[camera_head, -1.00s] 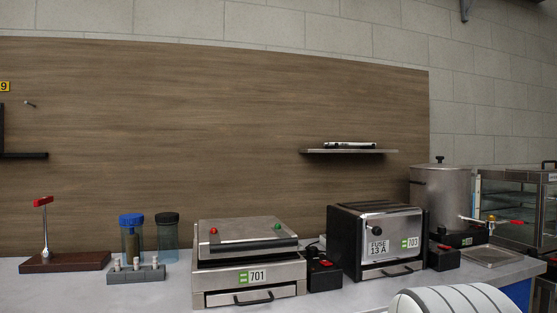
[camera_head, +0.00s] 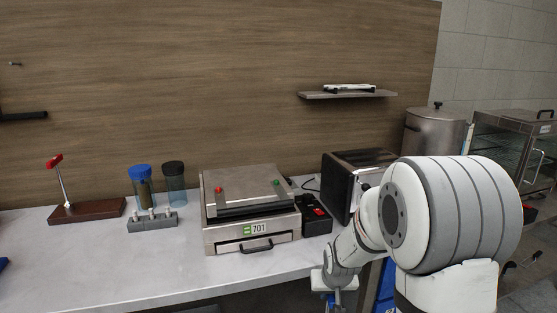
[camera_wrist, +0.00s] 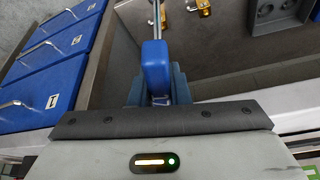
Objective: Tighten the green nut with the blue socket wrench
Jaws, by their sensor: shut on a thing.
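The wrist view shows a blue handle (camera_wrist: 156,66) with a metal shaft running up the picture. I take it to be the blue socket wrench; its far end is out of that view. My gripper (camera_wrist: 157,90) is shut on this handle. In the head view my gripper (camera_head: 335,281) is at the bottom right, in front of the counter's edge, with a bit of blue at it. A small green piece (camera_head: 277,183), which looks like the green nut, sits on top of the steel appliance marked 701 (camera_head: 225,240). My gripper is below and right of it, well apart.
A red piece (camera_head: 219,189) sits on the same appliance, left of the green one. A black box with a red switch (camera_head: 317,213) stands beside it. A toaster (camera_head: 345,180) is partly behind my arm. Blue numbered drawers (camera_wrist: 45,60) lie left in the wrist view.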

